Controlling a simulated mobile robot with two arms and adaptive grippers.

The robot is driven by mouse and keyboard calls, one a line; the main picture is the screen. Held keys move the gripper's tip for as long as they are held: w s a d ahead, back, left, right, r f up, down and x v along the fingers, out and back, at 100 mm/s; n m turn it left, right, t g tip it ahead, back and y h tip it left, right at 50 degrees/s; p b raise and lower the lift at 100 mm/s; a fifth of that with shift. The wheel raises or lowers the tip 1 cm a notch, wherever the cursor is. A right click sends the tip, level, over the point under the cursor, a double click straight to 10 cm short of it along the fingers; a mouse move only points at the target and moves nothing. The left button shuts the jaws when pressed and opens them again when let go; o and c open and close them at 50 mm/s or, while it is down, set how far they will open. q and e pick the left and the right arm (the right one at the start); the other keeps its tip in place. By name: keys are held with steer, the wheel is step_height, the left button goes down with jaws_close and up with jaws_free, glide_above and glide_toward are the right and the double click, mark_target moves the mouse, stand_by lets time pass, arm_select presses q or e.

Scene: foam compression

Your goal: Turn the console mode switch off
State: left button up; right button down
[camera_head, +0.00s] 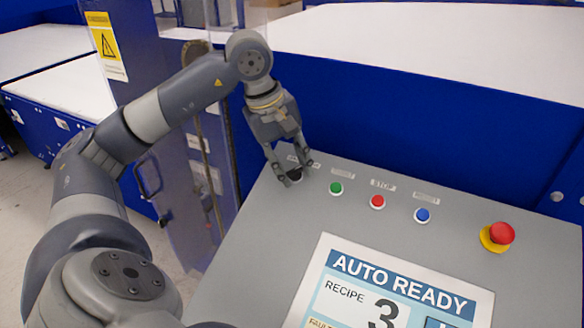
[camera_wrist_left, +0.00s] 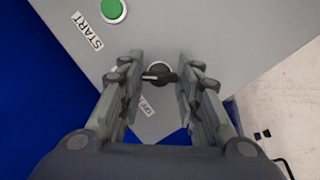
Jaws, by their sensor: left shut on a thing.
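The console mode switch is a small black rotary knob (camera_head: 295,175) at the far left of the button row, and it also shows in the left wrist view (camera_wrist_left: 158,75). Its bar lies roughly crosswise in the wrist view. A label beside it reads OFF, partly covered. My left gripper (camera_head: 298,173) points down at the switch, one finger on each side, and is shut on it; the fingers partly hide it in the head view. My right gripper is in neither view.
To the right of the switch are a green START button (camera_head: 336,188), a red STOP button (camera_head: 377,202), a blue button (camera_head: 422,215) and a red emergency stop (camera_head: 498,236) on a yellow base. A screen (camera_head: 385,290) reads AUTO READY. A clear panel stands left of the console.

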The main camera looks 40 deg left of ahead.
arm_select(q)
steer(key=n+b, duration=0.2)
steer(key=n+t+b, duration=0.1)
steer(key=n+b, duration=0.1)
steer(key=shift+f, duration=0.3)
steer(key=n+t+b, duration=0.1)
steer(key=n+b, duration=0.2)
steer(key=n, duration=0.1)
steer(key=shift+s+n, duration=0.1)
steer(key=shift+n, duration=0.3)
steer(key=n+t+b, duration=0.1)
steer(key=n, duration=0.2)
steer(key=shift+r+n, duration=0.1)
steer(key=shift+n, duration=0.2)
steer(key=n+t+y, duration=0.1)
steer(key=n, duration=0.2)
steer(key=shift+s+n+b, duration=0.1)
steer(key=shift+n+b, duration=0.25)
steer(key=shift+n, duration=0.05)
steer(key=shift+o, duration=0.2)
steer(key=shift+n, duration=0.4)
steer(key=o, duration=1)
steer(key=shift+o, duration=0.2)
steer(key=shift+r, duration=0.15)
